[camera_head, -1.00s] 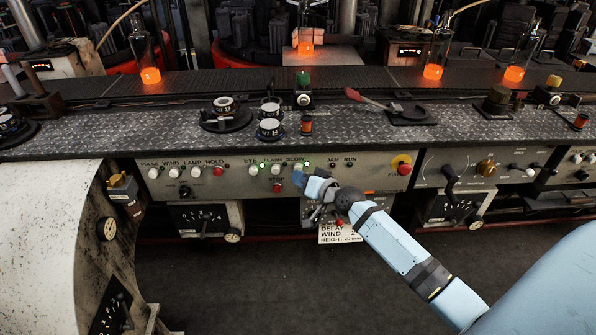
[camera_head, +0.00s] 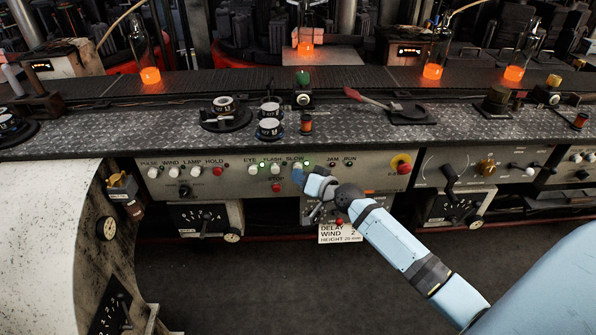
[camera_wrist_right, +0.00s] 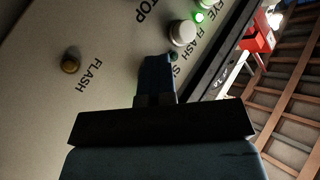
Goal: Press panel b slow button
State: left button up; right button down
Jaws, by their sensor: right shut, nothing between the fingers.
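The control panel (camera_head: 235,188) has a row of white buttons with labels and lit green lamps. The SLOW label (camera_head: 294,160) shows just above my right gripper (camera_head: 297,177). The button under that label is hidden behind the fingers. My right gripper is shut and empty, with its tips at the panel face; I cannot tell whether they touch. In the right wrist view the blue fingers (camera_wrist_right: 157,72) partly cover the SLOW label, beside a white button (camera_wrist_right: 182,34) near the FLASH label. My left gripper is not in view.
A large red button on yellow (camera_head: 402,166) is farther right. A white sign (camera_head: 340,233) hangs below my wrist. Glowing bottles (camera_head: 150,75) stand on the conveyor behind.

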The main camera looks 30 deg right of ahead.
jog(key=shift+w+d+r, duration=0.15)
jog(key=shift+w+d, duration=0.05)
jog(key=shift+d, duration=0.05)
jog(key=shift+s, duration=0.15)
jog(key=shift+a, duration=0.15)
jog(key=shift+s, duration=0.1)
jog(key=s+a+p, duration=0.3)
jog(key=s, duration=0.2)
jog(key=shift+a+f+p, duration=0.15)
jog(key=shift+f+p, duration=0.1)
jog(key=shift+p, duration=0.05)
jog(key=shift+s+a, duration=0.1)
dwell(0.5)
